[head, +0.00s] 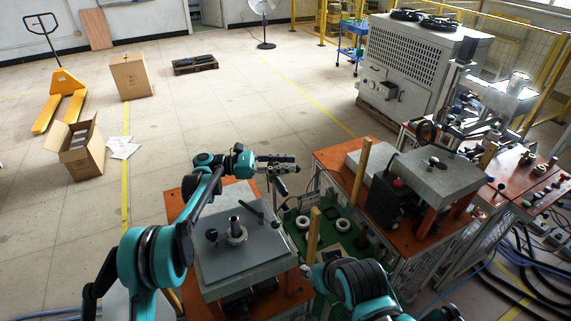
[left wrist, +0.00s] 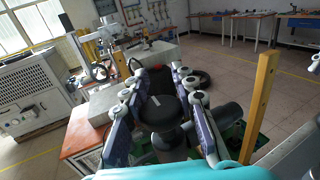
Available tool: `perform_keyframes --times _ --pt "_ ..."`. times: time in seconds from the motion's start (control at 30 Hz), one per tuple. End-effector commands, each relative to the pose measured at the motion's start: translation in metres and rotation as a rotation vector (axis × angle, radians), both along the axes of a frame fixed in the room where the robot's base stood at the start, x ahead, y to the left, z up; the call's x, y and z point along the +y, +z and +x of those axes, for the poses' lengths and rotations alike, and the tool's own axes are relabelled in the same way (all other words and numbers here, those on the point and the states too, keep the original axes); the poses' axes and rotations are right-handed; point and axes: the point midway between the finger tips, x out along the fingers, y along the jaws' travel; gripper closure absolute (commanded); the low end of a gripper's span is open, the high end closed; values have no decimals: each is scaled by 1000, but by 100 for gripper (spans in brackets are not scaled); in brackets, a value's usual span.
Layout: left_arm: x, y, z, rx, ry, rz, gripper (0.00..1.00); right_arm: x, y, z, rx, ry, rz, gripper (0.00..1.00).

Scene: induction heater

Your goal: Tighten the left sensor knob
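My left gripper (head: 294,164) reaches in from the left in the head view and points right, above the gap between the two orange-topped benches. In the left wrist view its two fingers (left wrist: 158,85) are spread apart. A black round knob (left wrist: 160,111) on a stem shows between them, towards the palm. I take it for the sensor knob, but cannot tell whether the fingers touch it. In the head view a small dark part (head: 281,187) shows just below the gripper; its link to the knob is unclear. My right arm enters at the bottom; its gripper is not visible.
A grey plate with a spindle (head: 222,262) sits on the near bench. Wooden posts (head: 361,168) and (head: 313,235) rise close to the gripper. A grey block (head: 438,172) stands on the right bench. White rings (head: 343,225) lie on the green base between the benches.

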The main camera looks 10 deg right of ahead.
Motion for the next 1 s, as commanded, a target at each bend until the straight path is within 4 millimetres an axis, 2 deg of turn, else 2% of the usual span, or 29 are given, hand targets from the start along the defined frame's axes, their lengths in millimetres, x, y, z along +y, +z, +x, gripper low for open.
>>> perform_keyframes --times 0.03,0.07,0.47,0.8,1.0 --pt "0 0 1 0 2 0 96 0 0 0 0 0 0 56" --pt "0 0 1 0 2 0 100 0 0 0 0 0 0 56" --pt "0 0 1 0 -12 0 100 0 0 0 0 0 0 56" --pt "2 1 -6 -1 -255 -1 100 0 4 0 0 0 0 56" --pt "4 2 -8 -1 -343 -2 100 0 12 0 0 0 0 56"
